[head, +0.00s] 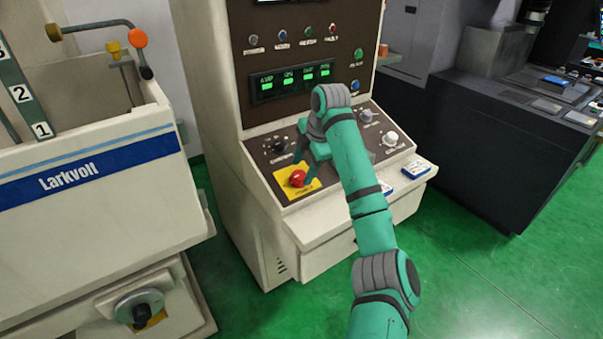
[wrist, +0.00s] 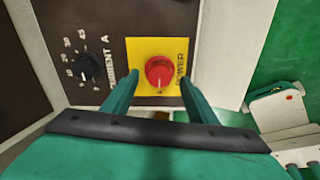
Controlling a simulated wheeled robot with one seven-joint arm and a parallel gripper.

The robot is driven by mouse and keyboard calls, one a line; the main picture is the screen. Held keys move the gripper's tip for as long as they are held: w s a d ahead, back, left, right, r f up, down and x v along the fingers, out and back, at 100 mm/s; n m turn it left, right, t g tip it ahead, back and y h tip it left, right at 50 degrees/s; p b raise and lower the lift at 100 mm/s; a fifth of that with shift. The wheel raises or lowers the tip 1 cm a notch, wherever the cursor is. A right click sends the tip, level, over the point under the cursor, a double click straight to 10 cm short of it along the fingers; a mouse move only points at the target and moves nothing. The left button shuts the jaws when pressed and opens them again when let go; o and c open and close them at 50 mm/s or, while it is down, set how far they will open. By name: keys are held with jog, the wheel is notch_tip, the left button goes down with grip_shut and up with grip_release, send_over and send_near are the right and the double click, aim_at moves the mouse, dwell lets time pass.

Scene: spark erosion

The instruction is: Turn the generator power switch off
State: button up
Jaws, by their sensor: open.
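The generator power switch (head: 297,178) is a red rotary knob on a yellow plate at the front left of the sloped control panel. In the wrist view the red knob (wrist: 159,71) sits on the yellow plate with the word POWER beside it. A pale mark shows on the knob's lower edge. My gripper (head: 298,161) is above the knob in the head view. In the wrist view the two green fingers (wrist: 158,77) stand apart, one on each side of the knob. The gripper is open; I cannot tell whether either finger touches the knob.
A black current dial (wrist: 88,66) is left of the switch in the wrist view. Other knobs (head: 391,139) sit on the panel's right. A green-lit display (head: 291,82) is above. The Larkvoll machine (head: 75,180) stands left, a dark cabinet (head: 470,150) right. Green floor (head: 480,270) is clear.

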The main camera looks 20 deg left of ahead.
jog(key=v, duration=0.7)
jog(key=shift+r, duration=0.35)
jog(key=shift+d, duration=0.15)
